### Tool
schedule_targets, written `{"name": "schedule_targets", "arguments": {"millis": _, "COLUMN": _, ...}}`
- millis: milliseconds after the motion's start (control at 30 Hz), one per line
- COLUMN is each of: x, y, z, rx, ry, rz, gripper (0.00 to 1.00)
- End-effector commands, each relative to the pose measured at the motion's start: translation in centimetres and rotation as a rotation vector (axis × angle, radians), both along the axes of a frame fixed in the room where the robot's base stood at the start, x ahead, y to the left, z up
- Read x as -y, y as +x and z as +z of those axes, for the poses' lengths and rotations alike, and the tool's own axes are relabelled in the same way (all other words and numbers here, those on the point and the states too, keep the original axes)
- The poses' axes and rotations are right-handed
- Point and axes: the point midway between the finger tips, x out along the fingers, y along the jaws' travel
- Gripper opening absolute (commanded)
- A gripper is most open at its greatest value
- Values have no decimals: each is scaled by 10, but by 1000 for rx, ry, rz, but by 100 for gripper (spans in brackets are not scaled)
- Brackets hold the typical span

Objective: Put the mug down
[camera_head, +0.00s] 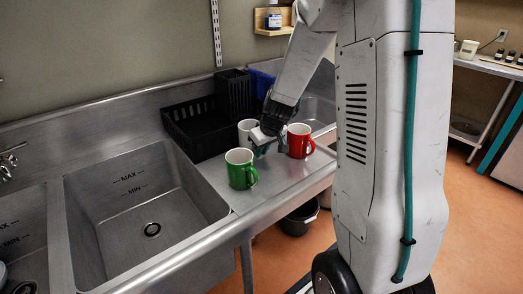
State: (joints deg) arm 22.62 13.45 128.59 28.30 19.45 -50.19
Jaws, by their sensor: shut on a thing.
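My gripper (262,149) is over the metal drainboard (277,184), among three mugs. It is shut, seemingly on the white mug (246,128), which shows just behind and left of it. The grip itself and the white mug's base are hidden, so I cannot tell whether that mug touches the board. A green mug (239,170) stands upright in front and to the left, its handle toward the right. A red mug (299,141) stands upright just right of my gripper, its handle also to the right.
A black crate (196,139) stands behind the mugs at the left, with a smaller black basket (233,92) and a blue bin (262,82) behind it. A deep sink basin (140,205) lies left of the drainboard. The drainboard's front strip is clear.

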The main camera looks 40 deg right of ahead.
Motion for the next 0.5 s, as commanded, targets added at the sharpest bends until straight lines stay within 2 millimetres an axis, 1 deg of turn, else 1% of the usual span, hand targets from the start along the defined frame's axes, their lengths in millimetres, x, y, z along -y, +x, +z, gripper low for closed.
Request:
{"name": "schedule_targets", "arguments": {"millis": 267, "x": 0, "y": 0, "z": -1, "rx": 1, "ry": -1, "rz": 1, "gripper": 0}}
{"name": "schedule_targets", "arguments": {"millis": 400, "x": 0, "y": 0, "z": -5, "rx": 0, "ry": 1, "rz": 1, "gripper": 0}}
{"name": "schedule_targets", "arguments": {"millis": 433, "x": 0, "y": 0, "z": -5, "rx": 0, "ry": 1, "rz": 1, "gripper": 21}}
{"name": "schedule_targets", "arguments": {"millis": 500, "x": 0, "y": 0, "z": -5, "rx": 0, "ry": 1, "rz": 1, "gripper": 36}}
